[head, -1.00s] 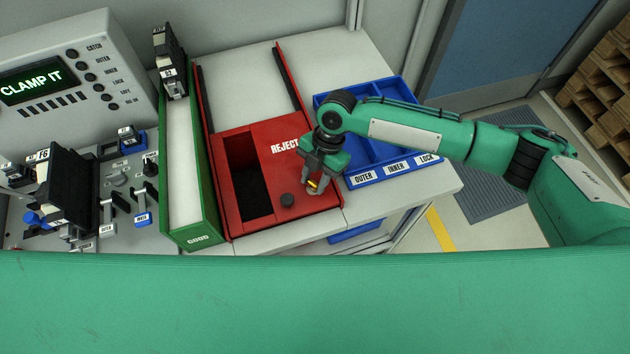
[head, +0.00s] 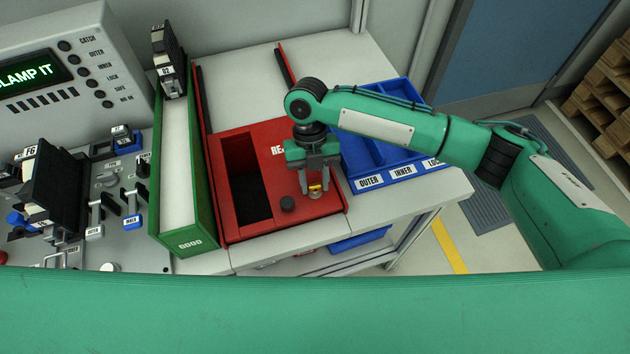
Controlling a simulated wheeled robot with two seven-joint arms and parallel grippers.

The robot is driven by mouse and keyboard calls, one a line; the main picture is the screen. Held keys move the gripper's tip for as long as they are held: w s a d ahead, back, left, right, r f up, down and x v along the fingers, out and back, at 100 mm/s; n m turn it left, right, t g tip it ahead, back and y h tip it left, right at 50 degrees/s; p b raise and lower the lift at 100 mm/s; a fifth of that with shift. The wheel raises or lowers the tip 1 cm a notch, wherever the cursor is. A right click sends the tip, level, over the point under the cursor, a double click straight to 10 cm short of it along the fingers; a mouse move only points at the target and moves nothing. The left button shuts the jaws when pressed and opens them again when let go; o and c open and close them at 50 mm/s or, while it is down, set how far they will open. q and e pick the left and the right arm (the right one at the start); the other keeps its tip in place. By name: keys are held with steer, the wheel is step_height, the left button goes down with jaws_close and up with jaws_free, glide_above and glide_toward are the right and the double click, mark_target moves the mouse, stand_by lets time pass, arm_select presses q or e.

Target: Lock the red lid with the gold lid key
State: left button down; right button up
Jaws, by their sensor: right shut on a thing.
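My right gripper (head: 316,189) points down over the lid's right front part. It is shut on the gold lid key (head: 317,187), a small yellow piece between the fingertips. The key sits just above or at a round metal spot on the lid (head: 316,195); I cannot tell whether it is inserted. My left gripper is not in view.
A green GOOD chute (head: 190,244) stands left of the red box. A blue tray (head: 400,172) labelled OUTER, INNER and LOCK is to the right, behind my arm. A grey console (head: 60,60) and fixture with black parts stand at the far left.

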steer(key=shift+n, duration=0.6)
steer(key=shift+h, duration=0.3)
steer(key=o, duration=1)
steer(key=b+v, duration=0.1)
steer(key=v, duration=0.6)
steer(key=b+v, duration=0.2)
steer(key=v, duration=0.4)
steer(key=shift+s+a+r, duration=0.1)
steer(key=shift+a+r, duration=0.05)
steer(key=shift+r, duration=0.3)
steer(key=shift+s+f, duration=0.1)
